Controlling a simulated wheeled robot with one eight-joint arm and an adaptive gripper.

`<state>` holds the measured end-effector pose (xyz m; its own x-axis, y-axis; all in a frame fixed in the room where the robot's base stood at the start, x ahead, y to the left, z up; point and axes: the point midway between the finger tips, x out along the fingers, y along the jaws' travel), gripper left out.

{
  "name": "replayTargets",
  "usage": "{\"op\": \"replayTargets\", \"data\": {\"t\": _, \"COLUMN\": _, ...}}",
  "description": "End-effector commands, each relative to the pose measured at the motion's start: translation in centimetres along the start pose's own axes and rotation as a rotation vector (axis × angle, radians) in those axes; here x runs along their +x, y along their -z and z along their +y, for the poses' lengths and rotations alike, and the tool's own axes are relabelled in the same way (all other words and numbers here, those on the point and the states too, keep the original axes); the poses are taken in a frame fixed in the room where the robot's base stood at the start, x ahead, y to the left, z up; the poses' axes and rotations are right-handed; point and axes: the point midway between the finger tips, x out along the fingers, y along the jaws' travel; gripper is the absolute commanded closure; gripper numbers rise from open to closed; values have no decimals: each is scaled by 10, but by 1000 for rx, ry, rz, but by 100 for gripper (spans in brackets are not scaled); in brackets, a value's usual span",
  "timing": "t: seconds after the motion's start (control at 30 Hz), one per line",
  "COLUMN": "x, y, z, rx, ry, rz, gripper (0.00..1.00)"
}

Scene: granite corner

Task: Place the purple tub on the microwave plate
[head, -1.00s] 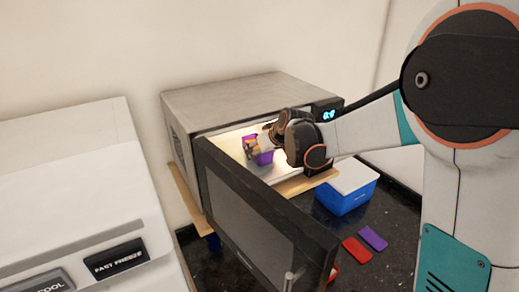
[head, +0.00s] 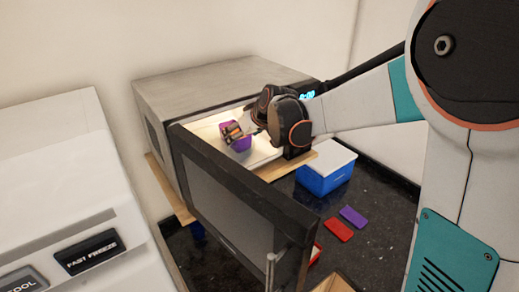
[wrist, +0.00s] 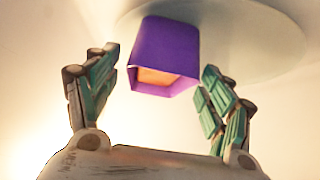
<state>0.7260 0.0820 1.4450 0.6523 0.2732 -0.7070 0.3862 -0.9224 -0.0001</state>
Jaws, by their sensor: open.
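The purple tub (head: 238,143) is inside the open microwave (head: 215,92), with orange and brown contents at its top. In the wrist view the tub (wrist: 160,58) lies in front of the pale round microwave plate (wrist: 255,35), overlapping it. It looks to be on the plate, though its base is hidden. My gripper (wrist: 162,62) is open, with one finger on each side of the tub and a visible gap to both. In the head view my gripper (head: 254,126) reaches into the microwave at the tub's right, and its fingertips are hard to make out.
The microwave door (head: 235,205) hangs open toward the front. A blue container with a white lid (head: 325,180) stands right of the microwave. A red lid (head: 338,229) and a purple lid (head: 353,217) lie on the dark counter. A white appliance (head: 70,190) is at left.

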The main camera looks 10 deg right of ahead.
Motion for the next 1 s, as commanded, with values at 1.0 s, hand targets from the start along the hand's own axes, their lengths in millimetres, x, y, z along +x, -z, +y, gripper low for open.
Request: {"op": "replayTargets", "data": {"t": 1.0, "x": -82, "y": -85, "z": -1, "rx": 0, "ry": 1, "rz": 0, "gripper": 25}}
